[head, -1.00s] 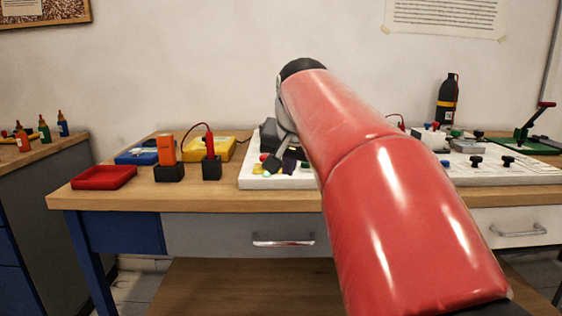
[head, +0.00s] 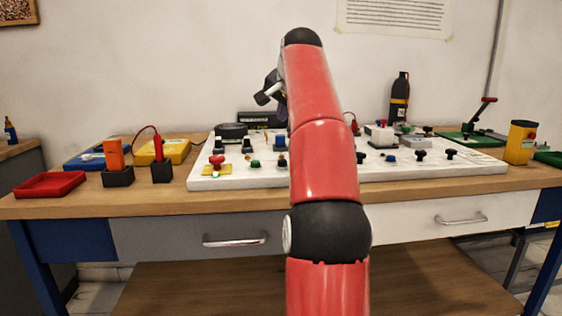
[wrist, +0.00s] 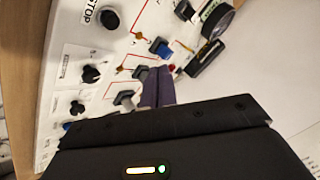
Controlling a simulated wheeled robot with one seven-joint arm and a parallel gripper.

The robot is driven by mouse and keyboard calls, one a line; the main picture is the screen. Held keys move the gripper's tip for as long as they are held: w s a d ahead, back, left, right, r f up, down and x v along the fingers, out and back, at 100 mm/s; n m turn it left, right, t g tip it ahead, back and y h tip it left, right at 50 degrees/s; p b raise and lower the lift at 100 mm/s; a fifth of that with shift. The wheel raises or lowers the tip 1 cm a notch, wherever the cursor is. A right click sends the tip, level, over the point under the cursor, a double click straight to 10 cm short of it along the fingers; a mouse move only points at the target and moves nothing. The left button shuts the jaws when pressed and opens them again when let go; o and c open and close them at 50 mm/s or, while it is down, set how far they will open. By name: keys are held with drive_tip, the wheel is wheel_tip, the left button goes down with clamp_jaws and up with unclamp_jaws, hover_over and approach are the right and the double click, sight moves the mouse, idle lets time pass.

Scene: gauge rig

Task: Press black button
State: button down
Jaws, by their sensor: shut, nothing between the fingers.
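A white panel (head: 440,171) with buttons, knobs and switches lies on the bench. In the wrist view, a round black button (wrist: 110,18) sits at the top beside a label reading STOP. Another black knob (wrist: 91,74) is below it on the left. In the head view, black knobs (head: 420,154) stand on the right half of the panel; I cannot tell which matches the one by the label. My gripper (wrist: 158,78) is shut and empty, above the panel and to the right of the black button in the wrist view. In the head view my arm partly hides it.
A red tray (head: 50,185), an orange block in a dark holder (head: 117,178) and a yellow case (head: 165,150) stand left of the panel. A black bottle (head: 399,98) is behind it. A yellow box (head: 520,142) is at the right. The bench's front strip is clear.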

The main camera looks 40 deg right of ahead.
sight(283, 162)
drive_tip(key=shift+f, duration=0.1)
drive_tip(key=shift+f+b, duration=2.2)
drive_tip(key=shift+f, duration=2.1)
drive_tip(key=shift+f, duration=0.15)
drive_tip(key=shift+f, duration=0.25)
drive_tip(key=shift+f+b, duration=0.55)
drive_tip(key=shift+b, duration=0.05)
drive_tip(key=shift+r+p, duration=0.95)
drive_tip(key=shift+p, duration=0.1)
